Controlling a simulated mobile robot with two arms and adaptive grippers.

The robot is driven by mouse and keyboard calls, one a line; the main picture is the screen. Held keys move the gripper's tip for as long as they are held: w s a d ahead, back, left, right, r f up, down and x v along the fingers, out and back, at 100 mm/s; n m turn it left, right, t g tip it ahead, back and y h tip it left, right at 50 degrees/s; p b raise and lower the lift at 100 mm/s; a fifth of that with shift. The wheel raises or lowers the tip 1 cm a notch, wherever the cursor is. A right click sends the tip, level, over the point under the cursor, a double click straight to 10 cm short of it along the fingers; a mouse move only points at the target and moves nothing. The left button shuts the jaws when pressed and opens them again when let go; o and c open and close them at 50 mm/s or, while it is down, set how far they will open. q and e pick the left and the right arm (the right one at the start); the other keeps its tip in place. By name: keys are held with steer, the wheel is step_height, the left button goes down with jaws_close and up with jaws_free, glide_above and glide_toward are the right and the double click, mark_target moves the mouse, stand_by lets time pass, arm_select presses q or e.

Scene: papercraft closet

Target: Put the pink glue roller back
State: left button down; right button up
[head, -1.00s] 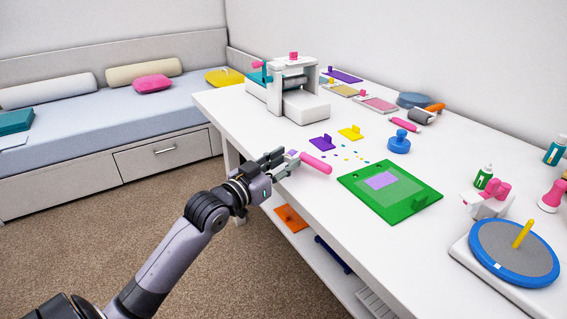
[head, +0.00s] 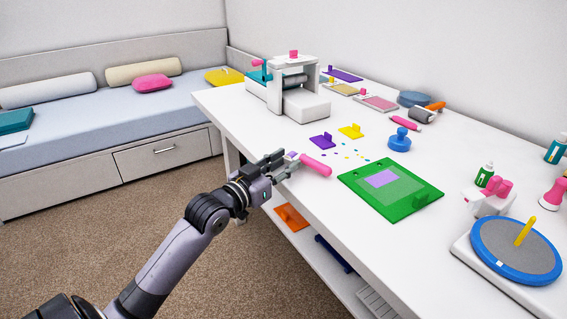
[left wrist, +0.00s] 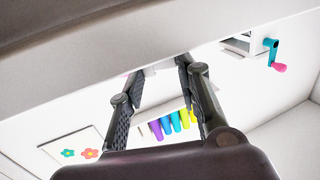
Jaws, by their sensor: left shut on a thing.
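The pink glue roller (head: 316,165) shows as a pink handle over the near edge of the white table, with a small pale and purple part at its left end. My left gripper (head: 284,161) is shut on it at that left end, and the fingers partly hide it. The handle points right, toward the green board. In the left wrist view the two fingers of my left gripper (left wrist: 158,76) show from behind, and what they hold is mostly out of sight. A white holder (head: 483,205) with pink pieces in it stands at the right. My right gripper is not in view.
A green board (head: 416,204) lies right of my gripper. A white press (head: 303,105) stands at the back left, a blue turntable (head: 500,262) at the front right. Purple and yellow stamps and a blue knob (head: 399,141) lie between. A shelf (head: 325,262) runs below the table.

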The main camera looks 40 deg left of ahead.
arm_select(q)
steer(key=shift+f, duration=0.8)
steer(key=c, duration=1.1)
jaws_free()
steer(key=shift+d, duration=0.2)
steer(key=shift+a, duration=0.15)
steer(key=shift+s+a+f, duration=0.1)
steer(key=shift+s+f, duration=0.05)
steer(key=shift+s, duration=0.4)
steer(key=s+r, duration=0.1)
steer(key=s, duration=1)
steer(key=shift+a, duration=0.15)
